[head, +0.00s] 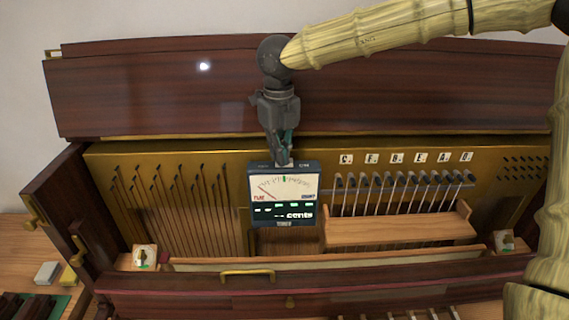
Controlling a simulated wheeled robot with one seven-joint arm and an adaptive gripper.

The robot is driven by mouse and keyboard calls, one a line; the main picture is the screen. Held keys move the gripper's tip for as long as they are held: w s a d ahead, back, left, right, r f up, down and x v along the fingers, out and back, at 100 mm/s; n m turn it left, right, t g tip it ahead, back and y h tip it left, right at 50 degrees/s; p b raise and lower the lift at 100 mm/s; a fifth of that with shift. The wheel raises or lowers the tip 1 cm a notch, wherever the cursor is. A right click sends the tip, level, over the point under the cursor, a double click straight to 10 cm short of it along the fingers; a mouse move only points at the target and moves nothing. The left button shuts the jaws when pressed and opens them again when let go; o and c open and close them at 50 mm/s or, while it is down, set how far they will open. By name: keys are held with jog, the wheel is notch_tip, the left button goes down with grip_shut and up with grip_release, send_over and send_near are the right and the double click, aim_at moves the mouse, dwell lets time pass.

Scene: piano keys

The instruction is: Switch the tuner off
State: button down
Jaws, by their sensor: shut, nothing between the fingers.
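The tuner (284,205) is a dark box with a pale needle dial, green lit marks and the word "cents" on its face. It stands upright in the middle of the open piano, and its display is lit. My gripper (284,161) points down at the tuner's top edge, with its fingers shut and empty. The fingertips overlap the top edge in the head view; I cannot tell whether they touch it. Any switch on the tuner's top is too small or too covered to make out.
The piano's raised lid (160,95) stands behind my gripper. Tuning pins (405,180) with letter labels and a wooden block (400,230) are right of the tuner. Bare strings (175,205) are on the left. The piano's front rail (400,275) runs across the front.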

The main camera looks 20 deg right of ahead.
jog(key=shift+f, duration=0.1)
jog(key=shift+r+p, duration=3.5)
jog(key=shift+p, duration=0.05)
